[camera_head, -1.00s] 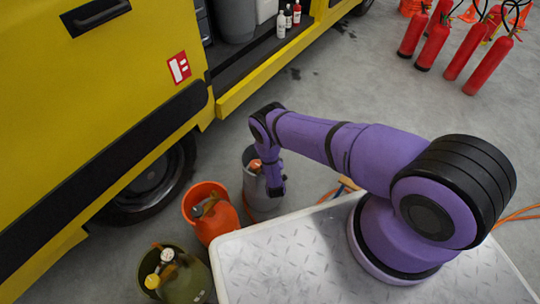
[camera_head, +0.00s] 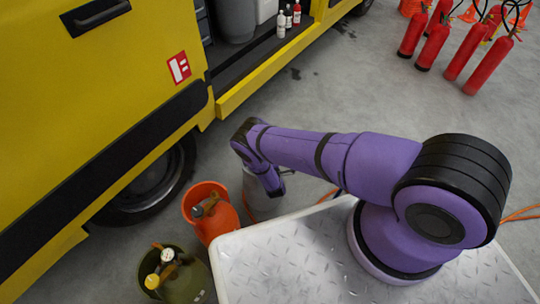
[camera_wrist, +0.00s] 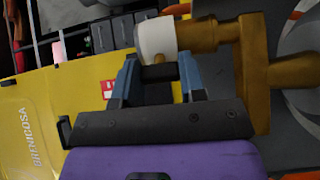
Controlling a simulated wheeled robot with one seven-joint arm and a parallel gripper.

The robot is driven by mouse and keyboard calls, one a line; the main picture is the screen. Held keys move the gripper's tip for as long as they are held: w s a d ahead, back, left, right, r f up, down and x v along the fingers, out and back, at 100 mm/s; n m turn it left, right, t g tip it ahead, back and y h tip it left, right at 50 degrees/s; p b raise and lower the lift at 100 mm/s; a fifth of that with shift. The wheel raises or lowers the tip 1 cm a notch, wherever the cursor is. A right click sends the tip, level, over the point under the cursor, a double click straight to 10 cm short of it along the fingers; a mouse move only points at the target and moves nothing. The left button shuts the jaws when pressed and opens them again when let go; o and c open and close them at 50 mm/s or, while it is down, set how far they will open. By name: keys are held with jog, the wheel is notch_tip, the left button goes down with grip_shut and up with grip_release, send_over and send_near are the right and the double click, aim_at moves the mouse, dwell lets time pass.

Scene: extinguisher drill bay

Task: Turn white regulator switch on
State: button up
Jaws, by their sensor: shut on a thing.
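The white regulator switch (camera_wrist: 157,38) is a short white cylinder on a brass-coloured regulator (camera_wrist: 225,38) in the wrist view. My gripper (camera_wrist: 158,62) has its blue fingers on either side of the switch's lower part and is shut on it. In the head view my gripper (camera_head: 277,190) is small and dark, over the grey cylinder (camera_head: 256,207). My purple wrist hides the top of this cylinder there, and the switch cannot be made out.
An orange cylinder (camera_head: 216,224) and a green one (camera_head: 188,284) stand left of the grey cylinder, beside the yellow truck (camera_head: 90,110). Several red extinguishers (camera_head: 435,45) stand at the back right. The grey floor (camera_head: 350,90) between is clear.

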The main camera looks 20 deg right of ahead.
dwell(0.5)
jog(key=o, duration=0.9)
jog(key=shift+o, duration=0.2)
jog(key=s+a, duration=0.2)
jog(key=s, duration=0.8)
jog(key=shift+s, duration=0.35)
